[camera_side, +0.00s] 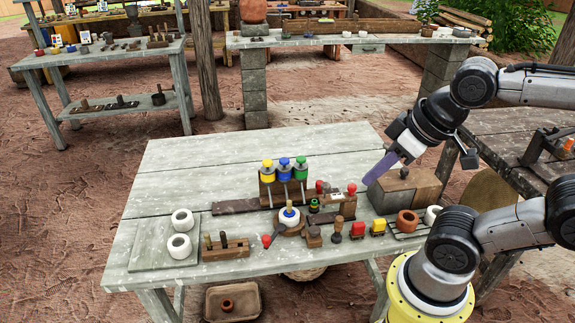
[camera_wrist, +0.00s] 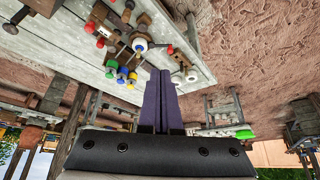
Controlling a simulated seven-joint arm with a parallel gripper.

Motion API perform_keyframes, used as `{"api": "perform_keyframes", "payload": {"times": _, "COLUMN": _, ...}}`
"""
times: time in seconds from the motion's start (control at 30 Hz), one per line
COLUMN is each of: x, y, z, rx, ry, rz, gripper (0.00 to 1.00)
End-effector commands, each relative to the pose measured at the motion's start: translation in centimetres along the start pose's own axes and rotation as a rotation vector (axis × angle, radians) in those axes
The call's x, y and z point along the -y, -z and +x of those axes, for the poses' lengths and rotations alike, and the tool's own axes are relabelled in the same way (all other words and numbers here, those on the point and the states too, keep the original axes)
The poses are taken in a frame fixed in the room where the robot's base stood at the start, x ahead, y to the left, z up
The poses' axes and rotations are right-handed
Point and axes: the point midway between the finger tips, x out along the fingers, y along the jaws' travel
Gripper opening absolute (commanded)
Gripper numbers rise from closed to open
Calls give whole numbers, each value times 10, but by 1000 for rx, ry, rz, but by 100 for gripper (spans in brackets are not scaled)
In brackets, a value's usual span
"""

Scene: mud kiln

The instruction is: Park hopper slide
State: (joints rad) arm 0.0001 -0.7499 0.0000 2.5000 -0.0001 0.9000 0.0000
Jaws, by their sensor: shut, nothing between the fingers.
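The hopper rack (camera_side: 268,195) is a brown wooden stand on the table, holding yellow, blue and green capped hoppers (camera_side: 285,165). A dark flat rail (camera_side: 236,206) runs beneath it across the table. Red knobs (camera_side: 351,188) show at the rail's right end; I cannot tell which part is the slide. The hoppers also show in the wrist view (camera_wrist: 122,74), seen upside down. My gripper (camera_side: 368,180) has long purple fingers, shut and empty. It hangs above the table, right of the rack and by the wooden block. The fingers (camera_wrist: 158,72) lie together in the wrist view.
A wooden block (camera_side: 405,190) stands below my wrist. White rings (camera_side: 180,245) sit left. The back left tabletop is clear.

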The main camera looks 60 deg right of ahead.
Motion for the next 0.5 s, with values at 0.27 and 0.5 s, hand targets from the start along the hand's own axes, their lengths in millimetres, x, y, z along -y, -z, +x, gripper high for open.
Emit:
{"api": "perform_keyframes", "payload": {"times": 0.27, "x": 0, "y": 0, "z": 0, "rx": 0, "ry": 0, "rz": 8, "gripper": 16}}
{"api": "perform_keyframes", "payload": {"times": 0.5, "x": -2, "y": 36, "z": -15, "rx": -41, "ry": -1, "rz": 159, "gripper": 47}}
